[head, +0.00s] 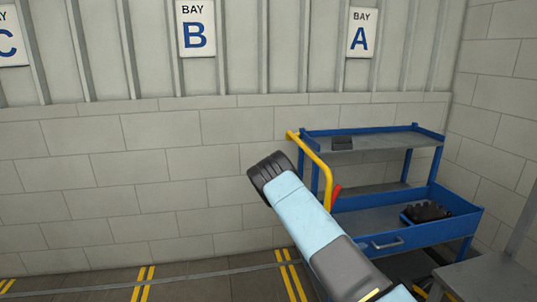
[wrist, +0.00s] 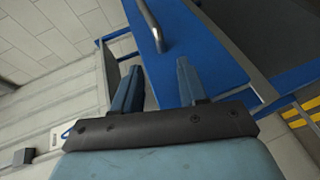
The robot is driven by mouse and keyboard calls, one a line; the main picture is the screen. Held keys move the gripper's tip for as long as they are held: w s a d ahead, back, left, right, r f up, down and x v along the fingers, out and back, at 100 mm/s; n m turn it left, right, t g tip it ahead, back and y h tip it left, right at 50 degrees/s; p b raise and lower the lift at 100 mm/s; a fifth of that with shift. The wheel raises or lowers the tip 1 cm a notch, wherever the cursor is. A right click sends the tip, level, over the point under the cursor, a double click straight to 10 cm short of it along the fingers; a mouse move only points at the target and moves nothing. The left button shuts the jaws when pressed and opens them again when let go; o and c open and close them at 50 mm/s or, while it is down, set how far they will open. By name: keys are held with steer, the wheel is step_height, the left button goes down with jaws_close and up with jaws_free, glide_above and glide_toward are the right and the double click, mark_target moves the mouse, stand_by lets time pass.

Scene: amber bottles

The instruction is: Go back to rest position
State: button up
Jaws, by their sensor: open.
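My gripper (wrist: 158,82) shows in the wrist view with its two blue fingers spread apart and nothing between them. Beyond the fingers is a blue panel of the trolley (wrist: 205,45) with a metal bar handle (wrist: 150,25). I cannot tell whether a finger touches the panel. In the head view my light-blue arm reaches up and left in front of the trolley (head: 460,218); the fingers cannot be made out there. No amber bottle can be clearly made out.
The trolley has a yellow push handle (head: 325,172), a small dark box (head: 342,143) on top and a dark cluster (head: 427,212) in its lower tray. A grey surface (head: 485,277) stands at the lower right. A block wall (head: 90,185) closes the back; floor at left looks clear.

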steer(key=w+a+r+m+y, duration=0.1)
steer(key=a+r+m+y, duration=0.1)
steer(key=a+r+y, duration=0.45)
steer(key=w+a+r+m+y, duration=0.1)
steer(key=a+r+m, duration=0.15)
steer(key=r, duration=0.65)
steer(key=s+a+r+y, duration=0.3)
steer(key=s+r, duration=0.1)
steer(key=r, duration=0.5)
steer(key=s+a+r+y, duration=0.3)
steer(key=s+a+r, duration=0.1)
steer(key=r, duration=0.6)
steer(key=s+r+g, duration=0.1)
steer(key=s+r, duration=0.4)
steer(key=s, duration=0.6)
steer(key=s+r, duration=0.5)
steer(key=s, duration=0.6)
steer(key=s+r+g, duration=0.1)
steer(key=s+r, duration=0.4)
steer(key=s, duration=0.7)
steer(key=shift+d+r+m+g+h, duration=0.15)
steer(key=shift+d+m+g+h, duration=0.2)
steer(key=shift+m, duration=0.1)
